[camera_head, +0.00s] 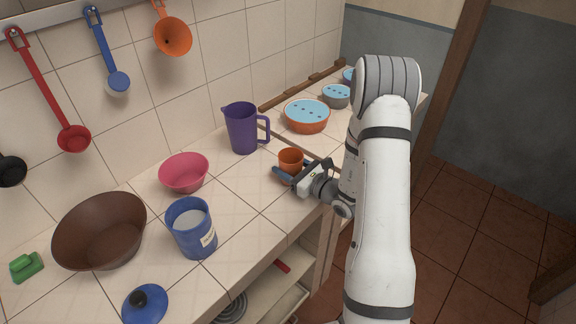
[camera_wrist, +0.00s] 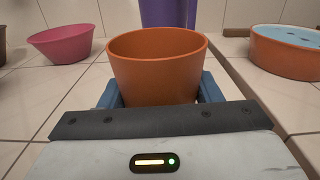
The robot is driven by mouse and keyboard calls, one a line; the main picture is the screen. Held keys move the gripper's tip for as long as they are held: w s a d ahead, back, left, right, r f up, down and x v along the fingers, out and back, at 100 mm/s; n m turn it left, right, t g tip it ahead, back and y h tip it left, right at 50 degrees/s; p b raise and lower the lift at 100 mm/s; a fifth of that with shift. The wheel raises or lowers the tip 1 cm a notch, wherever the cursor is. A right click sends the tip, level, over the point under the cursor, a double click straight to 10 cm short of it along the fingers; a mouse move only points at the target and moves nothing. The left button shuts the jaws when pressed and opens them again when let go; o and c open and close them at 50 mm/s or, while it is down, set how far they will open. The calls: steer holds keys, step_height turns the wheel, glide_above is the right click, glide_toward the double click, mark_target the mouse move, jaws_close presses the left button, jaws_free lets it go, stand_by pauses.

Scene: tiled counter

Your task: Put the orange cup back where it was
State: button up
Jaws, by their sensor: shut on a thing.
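The orange cup (camera_head: 291,160) is upright at the right part of the tiled counter, close to its front edge. It also fills the middle of the wrist view (camera_wrist: 157,68), where its rim looks level. My gripper (camera_head: 284,173) is shut on the cup, with one blue finger on each side of its lower part. The fingertips are hidden behind the cup in the wrist view. Whether the cup's base touches the counter cannot be told.
A purple jug (camera_head: 242,128) stands behind the cup. A pink bowl (camera_head: 184,172), a blue canister (camera_head: 191,228) and a brown bowl (camera_head: 100,232) stand to the left. An orange dish with a blue top (camera_head: 307,115) is on the board at the right. Tiles between cup and canister are clear.

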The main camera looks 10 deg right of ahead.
steer(key=shift+f, duration=0.1)
steer(key=shift+f, duration=0.15)
steer(key=o, duration=1.3)
steer(key=shift+c, duration=0.2)
